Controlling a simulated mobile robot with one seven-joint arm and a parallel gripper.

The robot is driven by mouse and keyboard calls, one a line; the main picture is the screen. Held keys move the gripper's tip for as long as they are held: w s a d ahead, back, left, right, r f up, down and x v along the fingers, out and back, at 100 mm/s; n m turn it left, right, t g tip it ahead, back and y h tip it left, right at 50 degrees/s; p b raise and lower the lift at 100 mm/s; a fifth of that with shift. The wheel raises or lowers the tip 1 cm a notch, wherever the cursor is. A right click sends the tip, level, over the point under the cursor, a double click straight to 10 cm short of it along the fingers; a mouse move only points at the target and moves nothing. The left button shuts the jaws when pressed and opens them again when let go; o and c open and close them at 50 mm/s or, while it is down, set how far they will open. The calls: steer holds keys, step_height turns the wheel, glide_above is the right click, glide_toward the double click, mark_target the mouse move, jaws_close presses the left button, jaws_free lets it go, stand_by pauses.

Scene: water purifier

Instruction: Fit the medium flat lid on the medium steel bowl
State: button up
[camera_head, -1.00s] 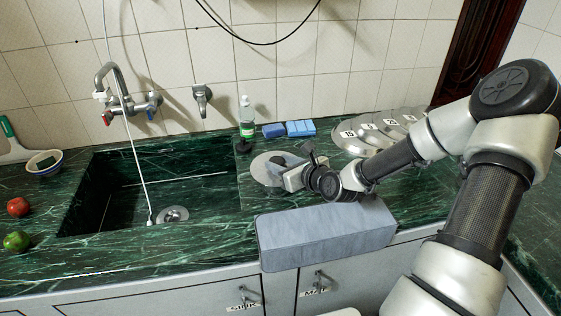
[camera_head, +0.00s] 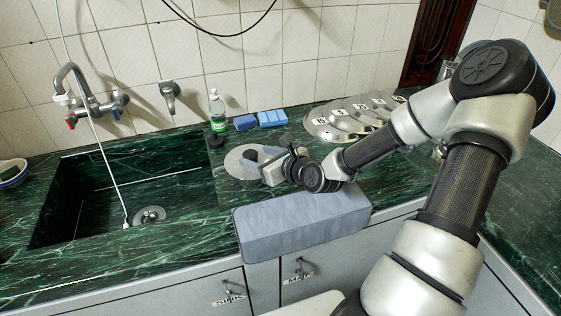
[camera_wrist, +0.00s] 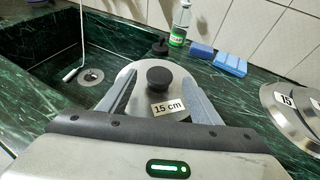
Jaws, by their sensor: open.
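A flat round steel lid (camera_head: 239,170) lies on the green counter right of the sink. In the wrist view it (camera_wrist: 124,76) has a black knob (camera_wrist: 158,76) and a "15 cm" label. My gripper (camera_wrist: 158,88) is open there, with one finger on each side of the knob; I cannot tell whether they touch it. In the head view my gripper (camera_head: 259,159) hides part of the lid. I cannot make out a separate bowl; whether one is under the lid cannot be told. Several labelled steel discs (camera_head: 322,130) overlap in a row farther right.
A long grey-blue block (camera_head: 300,225) sits at the counter's front edge. The sink (camera_head: 110,205) is at left.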

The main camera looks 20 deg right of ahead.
steer(key=p+v, duration=0.6)
steer(key=v, duration=0.9)
steer(key=shift+w, duration=0.1)
